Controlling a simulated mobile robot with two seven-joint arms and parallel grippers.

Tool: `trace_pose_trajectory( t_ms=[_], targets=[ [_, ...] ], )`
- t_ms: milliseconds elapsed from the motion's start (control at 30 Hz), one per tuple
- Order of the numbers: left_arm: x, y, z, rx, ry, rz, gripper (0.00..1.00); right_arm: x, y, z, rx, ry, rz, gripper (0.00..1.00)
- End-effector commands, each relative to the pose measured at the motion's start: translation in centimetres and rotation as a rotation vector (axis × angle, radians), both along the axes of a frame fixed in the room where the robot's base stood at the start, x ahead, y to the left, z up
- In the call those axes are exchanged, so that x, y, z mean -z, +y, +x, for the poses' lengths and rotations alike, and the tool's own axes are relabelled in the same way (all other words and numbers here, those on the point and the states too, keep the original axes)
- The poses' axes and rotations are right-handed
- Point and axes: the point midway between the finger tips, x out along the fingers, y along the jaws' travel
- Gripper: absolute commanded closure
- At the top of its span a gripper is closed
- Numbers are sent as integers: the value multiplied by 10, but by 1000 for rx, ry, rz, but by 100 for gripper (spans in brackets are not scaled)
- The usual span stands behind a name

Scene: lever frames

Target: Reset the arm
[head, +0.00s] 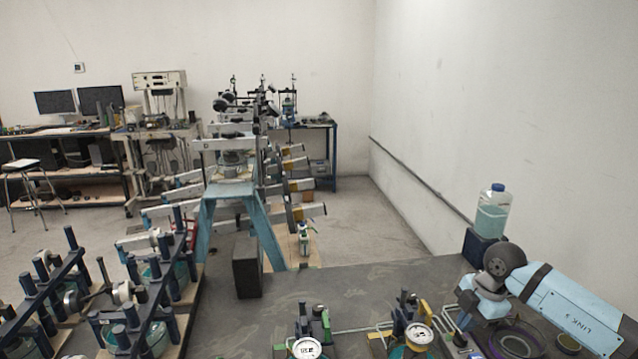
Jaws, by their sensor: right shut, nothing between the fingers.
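My right arm (570,305), pale blue with black bands and "LINK 5" on it, comes in from the right edge. It is bent at a dark round joint. My right gripper (472,302) is below that joint, shut and empty, over the right part of the dark table. It is close to the devices at the front edge, and whether it touches any of them I cannot tell. My left gripper is not in view. Lever frames with long pale arms (228,143) stand in a row beyond the table, several of the arms tilted.
Gauged devices (418,336) and (306,348) stand at the front of the dark table (370,285). A blue-capped bottle (492,215) stands on a dark block behind my right arm. Blue frames (75,290) fill the lower left. The table's middle is clear.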

Motion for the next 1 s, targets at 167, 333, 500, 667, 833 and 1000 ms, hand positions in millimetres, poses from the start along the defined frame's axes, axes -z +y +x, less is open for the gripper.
trace_pose_trajectory(
  t_ms=[167,333,500,667,833,1000],
  targets=[
    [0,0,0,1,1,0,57,3,129,-29,-216,-218,522,100],
    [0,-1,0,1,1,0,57,-48,208,-57,-170,-535,1027,100],
    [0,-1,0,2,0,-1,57,-95,209,-69,178,-841,1334,100],
    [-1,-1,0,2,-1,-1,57,-95,164,-78,687,-1009,1355,100],
    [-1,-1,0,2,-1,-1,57,-42,107,-111,1234,-954,1094,100],
    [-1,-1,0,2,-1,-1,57,23,80,-175,1555,-698,733,100]
  ],
)
